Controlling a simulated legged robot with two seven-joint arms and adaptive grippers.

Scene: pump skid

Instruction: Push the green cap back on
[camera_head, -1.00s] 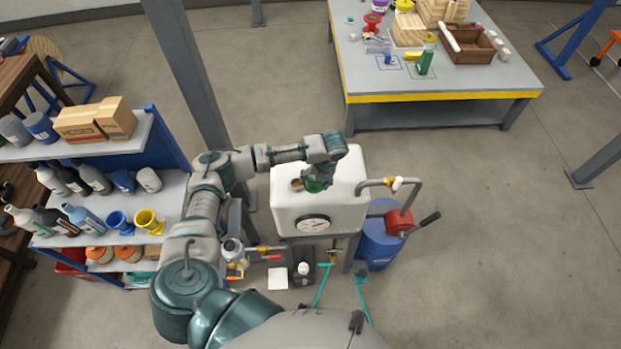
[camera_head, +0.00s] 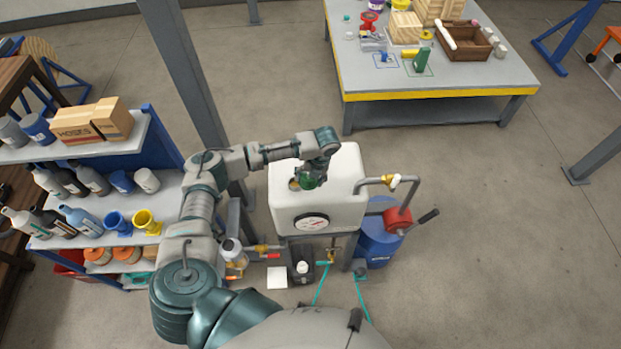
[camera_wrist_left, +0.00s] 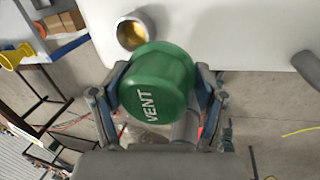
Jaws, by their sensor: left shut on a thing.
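The green cap (camera_wrist_left: 155,82), marked VENT, is held between the fingers of my left gripper (camera_head: 311,181). In the left wrist view the gripper (camera_wrist_left: 158,100) is shut on the cap's sides. The white tank (camera_head: 340,190) stands below, with a round gauge on its front. Its open neck (camera_wrist_left: 132,30) shows a yellowish inside in the wrist view, just beyond the cap's edge. In the head view the neck (camera_head: 294,184) is just left of the cap. The cap is beside the neck, not over it. My right gripper is not in view.
A bent grey pipe (camera_head: 400,183) with a red pump (camera_head: 397,220) and a blue drum (camera_head: 378,243) stand right of the tank. A shelf with bottles (camera_head: 95,150) is at left. A grey post (camera_head: 190,80) rises behind my arm.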

